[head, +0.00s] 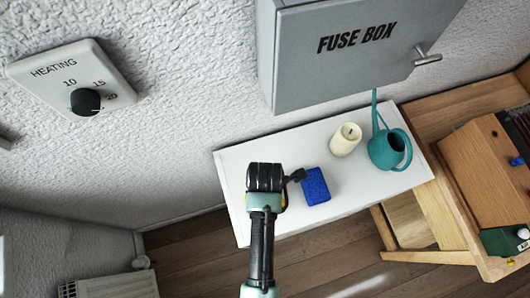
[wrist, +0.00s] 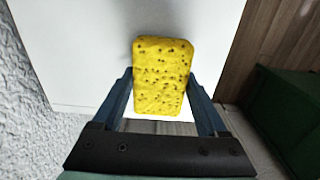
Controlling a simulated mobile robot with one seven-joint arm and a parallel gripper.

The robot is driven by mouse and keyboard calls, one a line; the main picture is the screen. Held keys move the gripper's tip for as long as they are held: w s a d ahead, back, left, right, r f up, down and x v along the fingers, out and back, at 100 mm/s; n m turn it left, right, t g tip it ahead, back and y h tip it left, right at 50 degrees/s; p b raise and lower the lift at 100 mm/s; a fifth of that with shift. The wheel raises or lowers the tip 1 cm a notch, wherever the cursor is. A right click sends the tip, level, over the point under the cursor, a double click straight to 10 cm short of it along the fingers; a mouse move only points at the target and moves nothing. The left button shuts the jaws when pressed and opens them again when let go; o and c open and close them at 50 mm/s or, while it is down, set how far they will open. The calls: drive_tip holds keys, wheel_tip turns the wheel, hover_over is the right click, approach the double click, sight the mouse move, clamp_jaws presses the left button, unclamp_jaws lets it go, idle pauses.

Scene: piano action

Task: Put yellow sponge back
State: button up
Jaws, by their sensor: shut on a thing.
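The yellow sponge (wrist: 162,62), with dark pores, stands out in the wrist view between the two blue fingers of my gripper (wrist: 160,88). My gripper is shut on its sides. The white tabletop (wrist: 75,50) shows behind the sponge; I cannot tell whether they touch.
A blue sponge-like block (head: 316,187) lies just right of my arm's end. A cream candle (head: 345,140) and a teal watering can (head: 388,150) stand farther right. A grey fuse box (head: 345,65) hangs above the table's back edge, and a wooden unit (head: 470,165) adjoins on the right.

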drive_tip(key=shift+f, duration=0.45)
drive_tip(key=o, duration=1.2)
drive_tip(key=shift+f, duration=0.1)
wheel_tip(320, 180, up, 12)
drive_tip(key=shift+r, duration=0.15)
